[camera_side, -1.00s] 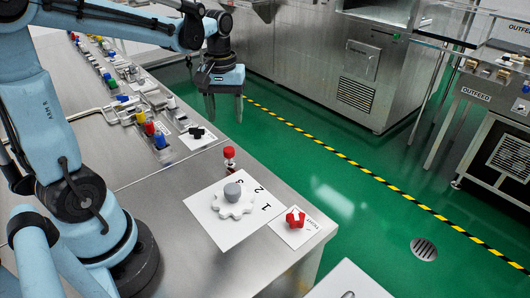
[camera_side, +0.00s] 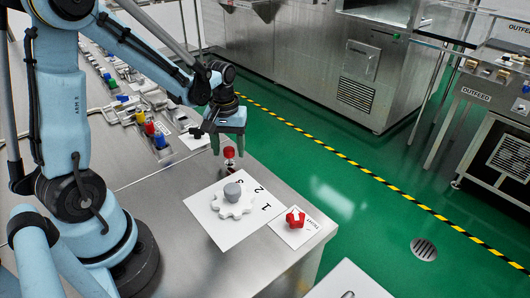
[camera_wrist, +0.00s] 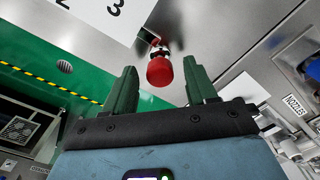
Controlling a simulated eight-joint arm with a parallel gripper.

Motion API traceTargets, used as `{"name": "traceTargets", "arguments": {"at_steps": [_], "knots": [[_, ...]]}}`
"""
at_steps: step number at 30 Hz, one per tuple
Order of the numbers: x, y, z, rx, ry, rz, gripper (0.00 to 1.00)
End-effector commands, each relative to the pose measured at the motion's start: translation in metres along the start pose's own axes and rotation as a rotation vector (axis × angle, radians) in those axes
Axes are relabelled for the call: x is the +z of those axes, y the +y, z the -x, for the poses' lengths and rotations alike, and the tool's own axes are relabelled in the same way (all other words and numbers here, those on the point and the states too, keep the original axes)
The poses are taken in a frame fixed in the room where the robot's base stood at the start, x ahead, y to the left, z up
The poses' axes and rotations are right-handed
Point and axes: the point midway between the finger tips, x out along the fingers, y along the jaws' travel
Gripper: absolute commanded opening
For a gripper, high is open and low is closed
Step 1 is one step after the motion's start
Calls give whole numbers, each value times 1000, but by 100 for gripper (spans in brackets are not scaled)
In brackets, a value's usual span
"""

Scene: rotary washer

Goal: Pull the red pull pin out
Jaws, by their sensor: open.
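The red pull pin (camera_side: 229,152) stands upright near the right edge of the steel table, its red cap on top of a small metal mount. In the wrist view its red cap (camera_wrist: 160,71) shows just beyond and between my fingertips. My gripper (camera_side: 229,153) is open and empty, its fingers pointing down close to the pin. In the wrist view the gripper's two green fingers (camera_wrist: 160,82) are spread to the left and right of the cap, with gaps on both sides. I cannot tell whether the fingertips are level with the cap.
A black knob (camera_side: 196,132) and several coloured parts line the table behind. Green floor lies beyond the table edge.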

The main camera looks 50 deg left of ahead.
Motion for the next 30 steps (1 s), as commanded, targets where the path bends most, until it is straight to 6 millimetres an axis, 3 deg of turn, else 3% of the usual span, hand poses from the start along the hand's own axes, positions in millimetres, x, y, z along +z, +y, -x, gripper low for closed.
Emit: {"name": "traceTargets", "arguments": {"at_steps": [5, 16, 23, 30], "knots": [[0, 0, 0, 0, 0, 0, 55], [0, 0, 0, 0, 0, 0, 0], [0, 0, 1, 0, 0, 0, 0], [0, 0, 19, 0, -1, 0, 0]]}}
